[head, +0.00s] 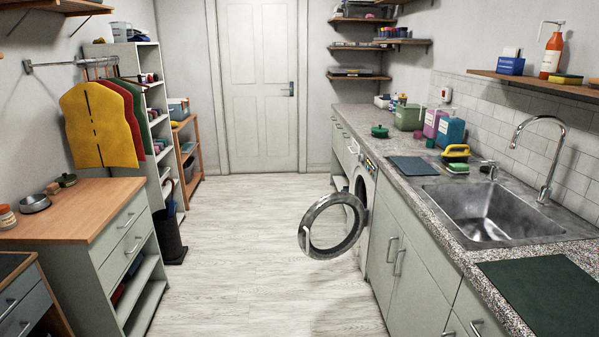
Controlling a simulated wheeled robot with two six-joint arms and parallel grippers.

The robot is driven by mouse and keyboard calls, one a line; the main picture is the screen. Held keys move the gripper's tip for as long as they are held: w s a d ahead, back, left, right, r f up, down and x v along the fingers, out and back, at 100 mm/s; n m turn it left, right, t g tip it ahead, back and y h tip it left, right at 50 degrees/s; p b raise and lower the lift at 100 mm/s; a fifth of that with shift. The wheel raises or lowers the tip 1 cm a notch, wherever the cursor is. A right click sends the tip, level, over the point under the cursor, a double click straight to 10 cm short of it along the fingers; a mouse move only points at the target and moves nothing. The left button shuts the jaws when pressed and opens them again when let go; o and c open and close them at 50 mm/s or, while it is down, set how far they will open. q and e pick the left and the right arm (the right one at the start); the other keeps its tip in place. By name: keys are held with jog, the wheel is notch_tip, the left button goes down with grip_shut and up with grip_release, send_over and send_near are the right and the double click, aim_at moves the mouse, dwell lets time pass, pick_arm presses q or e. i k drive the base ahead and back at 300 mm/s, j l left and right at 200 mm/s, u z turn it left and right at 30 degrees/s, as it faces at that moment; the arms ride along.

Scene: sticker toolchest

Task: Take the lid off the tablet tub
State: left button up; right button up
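A sage-green tub (408,117) stands toward the far part of the right counter, beside a purple bottle. At this size I cannot tell whether a lid is on it or read any label. A small dark green round item with a knob on top (380,131), like a lid, sits on the counter in front and to the left of the tub. I cannot tell whether it is a separate lid or a low lidded pot, nor which of these is the tablet tub. Neither of my grippers is in view.
The washing machine door (333,225) hangs open into the aisle. Purple (434,122) and blue (451,129) bottles and a yellow-handled brush (456,151) stand near the sink (490,212). A wooden-topped cabinet (80,212) is at left. The floor (240,240) between is clear.

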aim_at(379, 130)
jog(key=i+u, duration=0.1)
jog(key=i, duration=0.9)
jog(key=i+l+u, duration=0.15)
jog(key=i, duration=0.8)
jog(key=i+j, duration=0.15)
jog(key=i, duration=0.55)
jog(key=i+j+u, duration=0.1)
jog(key=i, duration=0.6)
jog(key=i+z, duration=0.3)
jog(key=z, duration=0.2)
jog(key=i+j+z, duration=0.25)
jog(key=z, duration=0.25)
jog(key=i+j+z, duration=0.3)
jog(key=z, duration=0.15)
jog(key=i+j+z, duration=0.2)
jog(key=j+z, duration=0.3)
jog(key=l, duration=0.1)
